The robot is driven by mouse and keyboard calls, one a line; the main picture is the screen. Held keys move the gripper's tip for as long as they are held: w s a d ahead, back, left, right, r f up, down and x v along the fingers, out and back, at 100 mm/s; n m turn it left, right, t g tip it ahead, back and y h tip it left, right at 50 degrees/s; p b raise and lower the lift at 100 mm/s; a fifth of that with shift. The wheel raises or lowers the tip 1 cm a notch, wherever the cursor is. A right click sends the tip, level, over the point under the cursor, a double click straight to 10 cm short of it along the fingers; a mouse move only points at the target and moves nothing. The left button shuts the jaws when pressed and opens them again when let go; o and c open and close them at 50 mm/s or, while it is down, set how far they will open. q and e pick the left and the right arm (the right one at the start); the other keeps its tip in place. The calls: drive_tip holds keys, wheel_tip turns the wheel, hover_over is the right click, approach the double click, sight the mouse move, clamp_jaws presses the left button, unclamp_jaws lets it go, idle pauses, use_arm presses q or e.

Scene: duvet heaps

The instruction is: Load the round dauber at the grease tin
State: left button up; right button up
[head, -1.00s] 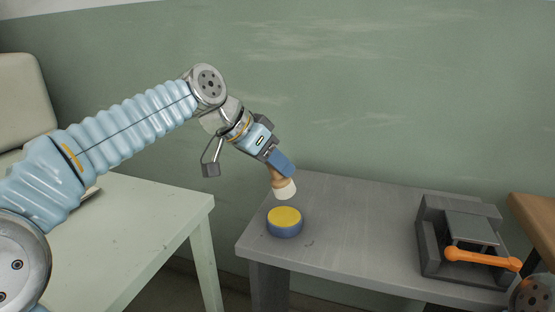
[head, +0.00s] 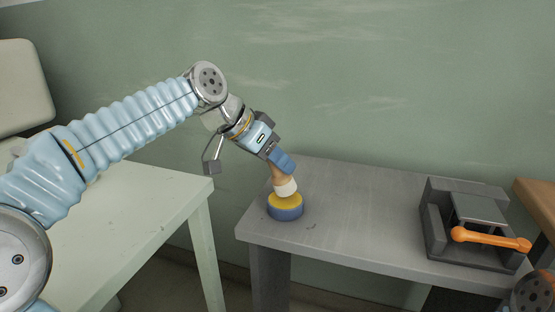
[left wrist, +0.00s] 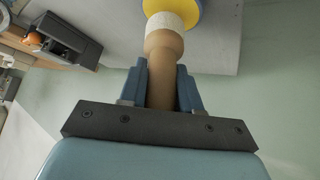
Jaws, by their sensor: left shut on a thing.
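My left gripper (head: 278,161) is shut on the round dauber (head: 285,187), which has a tan wooden handle and a white round head. The dauber points down, slightly tilted. The grease tin (head: 285,212) is a low blue round tin with yellow grease, near the grey table's left front corner. The white head overlaps the yellow grease in the head view; I cannot tell whether it touches or hovers just above. In the left wrist view the dauber's handle (left wrist: 162,75) is between both fingers, with the tin (left wrist: 182,12) partly hidden beyond its head. My right gripper is not in view.
A dark grey block-like fixture (head: 436,225) with an orange handle (head: 490,239) stands at the right of the grey table (head: 360,215). A pale green table (head: 130,225) is at the left, with a gap between. The grey table's middle is clear.

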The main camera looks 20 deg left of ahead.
use_arm(q)
drive_tip(key=shift+f+b, duration=0.65)
drive_tip(key=shift+f, duration=0.05)
idle(0.5)
drive_tip(key=shift+f, duration=0.15)
idle(1.0)
drive_tip(key=shift+r+p, duration=0.3)
wheel_tip(320, 180, up, 3)
drive_tip(key=p, duration=0.3)
drive_tip(key=shift+r, duration=0.2)
wheel_tip(320, 180, up, 3)
drive_tip(key=p, duration=0.2)
drive_tip(key=shift+r+p, duration=0.15)
drive_tip(key=shift+p, duration=0.25)
